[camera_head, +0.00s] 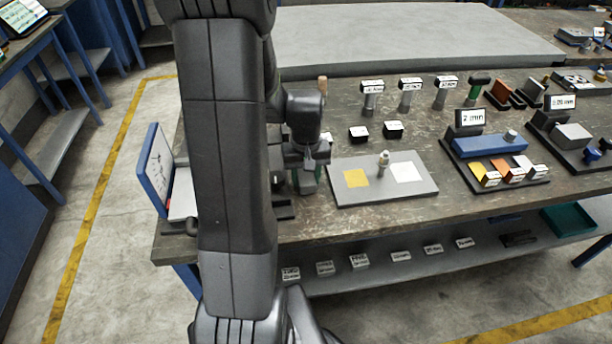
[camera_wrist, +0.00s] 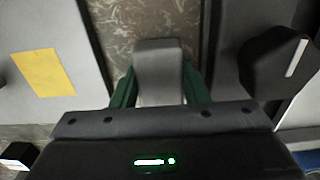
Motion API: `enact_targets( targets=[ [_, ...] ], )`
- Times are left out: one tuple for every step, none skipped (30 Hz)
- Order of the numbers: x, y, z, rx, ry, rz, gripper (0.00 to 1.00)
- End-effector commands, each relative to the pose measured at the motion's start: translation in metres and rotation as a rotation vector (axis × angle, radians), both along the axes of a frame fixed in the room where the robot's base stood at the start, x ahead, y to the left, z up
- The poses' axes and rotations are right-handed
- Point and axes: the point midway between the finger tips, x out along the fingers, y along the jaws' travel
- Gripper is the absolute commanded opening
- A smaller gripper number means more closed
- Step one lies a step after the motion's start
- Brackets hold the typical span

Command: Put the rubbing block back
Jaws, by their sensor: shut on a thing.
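My gripper (camera_head: 308,165) is over the near left part of the bench, just left of the grey plate. In the wrist view its green fingers (camera_wrist: 160,92) are shut on a grey block (camera_wrist: 160,62), taken to be the rubbing block. The block also shows below the gripper in the head view (camera_head: 307,184). Under it in the wrist view is bare, worn bench top. Whether the block touches the bench is unclear.
The grey plate (camera_head: 385,194) bears a yellow square (camera_head: 356,178), a white square (camera_head: 407,172) and a small upright metal piece (camera_head: 383,158). A black knob (camera_wrist: 272,62) is right in the wrist view. Handled stamps (camera_head: 409,93) stand behind. My arm hides the bench's left part.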

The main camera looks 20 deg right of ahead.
Motion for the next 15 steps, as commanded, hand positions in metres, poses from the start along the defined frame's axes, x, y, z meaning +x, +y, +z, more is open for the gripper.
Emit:
enact_targets(
  targets=[
    [0.0001, 0.0, -0.0029, 0.0, 0.0, 0.0, 0.16],
    [0.0001, 0.0, -0.0039, 0.0, 0.0, 0.0, 0.16],
    [0.0, 0.0, -0.0028, 0.0, 0.0, 0.0, 0.47],
    [0.0, 0.0, -0.0026, 0.0, 0.0, 0.0, 0.5],
    [0.0, 0.0, -0.0025, 0.0, 0.0, 0.0, 0.5],
    [0.0, 0.0, -0.0025, 0.0, 0.0, 0.0, 0.5],
    [0.0, 0.0, -0.0025, 0.0, 0.0, 0.0, 0.5],
    [0.0, 0.0, -0.0025, 0.0, 0.0, 0.0, 0.5],
    [0.0, 0.0, -0.0025, 0.0, 0.0, 0.0, 0.5],
    [0.0, 0.0, -0.0025, 0.0, 0.0, 0.0, 0.5],
    [0.0, 0.0, -0.0024, 0.0, 0.0, 0.0, 0.5],
    [0.0, 0.0, -0.0018, 0.0, 0.0, 0.0, 0.5],
    [0.0, 0.0, -0.001, 0.0, 0.0, 0.0, 0.5],
    [0.0001, 0.0, 0.0004, 0.0, 0.0, 0.0, 0.5],
    [0.0001, 0.0, 0.0031, 0.0, 0.0, 0.0, 0.5]
  ],
)
